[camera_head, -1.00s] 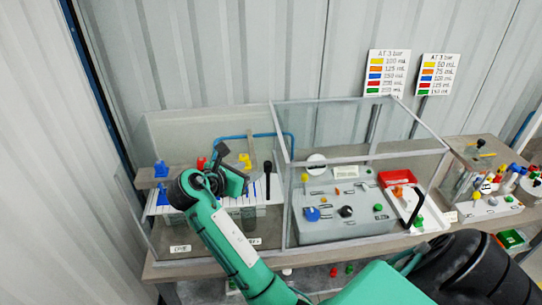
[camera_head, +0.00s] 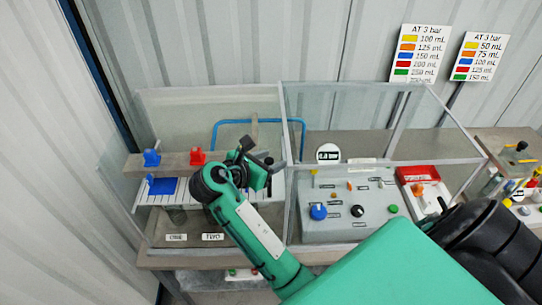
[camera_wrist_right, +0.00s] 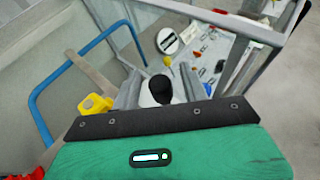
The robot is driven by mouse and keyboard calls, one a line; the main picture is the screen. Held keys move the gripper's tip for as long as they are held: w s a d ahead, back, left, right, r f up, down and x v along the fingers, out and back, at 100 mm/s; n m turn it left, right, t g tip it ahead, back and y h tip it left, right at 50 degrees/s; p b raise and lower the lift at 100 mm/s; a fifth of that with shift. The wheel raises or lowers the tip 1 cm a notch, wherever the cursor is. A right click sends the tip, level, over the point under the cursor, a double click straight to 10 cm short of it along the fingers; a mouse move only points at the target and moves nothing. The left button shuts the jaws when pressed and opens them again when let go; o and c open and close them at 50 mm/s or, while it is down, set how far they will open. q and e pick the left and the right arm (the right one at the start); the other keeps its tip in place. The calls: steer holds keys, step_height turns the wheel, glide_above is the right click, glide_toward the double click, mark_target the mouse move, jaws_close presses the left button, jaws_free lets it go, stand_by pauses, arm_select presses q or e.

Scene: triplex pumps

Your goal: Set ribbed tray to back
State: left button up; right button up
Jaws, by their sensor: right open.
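The white ribbed tray (camera_head: 150,199) lies inside the left part of the clear-walled case, with dark lines across it. A blue square piece (camera_head: 163,186) shows on its left part. My green right arm crosses in front of the tray and hides its middle. My right gripper (camera_head: 262,166) is open above the tray's right end. In the right wrist view, a black knob on a white body (camera_wrist_right: 160,88) shows between the open fingers; whether they touch it I cannot tell. My left gripper is not in view.
Blue (camera_head: 151,158) and red (camera_head: 197,156) valves sit on a ledge behind the tray. A blue pipe (camera_head: 232,122) rises behind. A yellow valve (camera_wrist_right: 95,105) shows in the wrist view. The case frame (camera_head: 289,190) separates the grey control panel (camera_head: 335,228) on the right.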

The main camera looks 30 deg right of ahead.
steer(key=shift+a, duration=0.1)
steer(key=shift+c, duration=0.5)
jaws_close()
steer(key=w+d, duration=0.2)
steer(key=w, duration=0.1)
steer(key=shift+w+d, duration=0.15)
steer(key=shift+w, duration=0.1)
steer(key=shift+o, duration=0.5)
jaws_free()
steer(key=shift+s, duration=0.2)
steer(key=shift+w, duration=0.2)
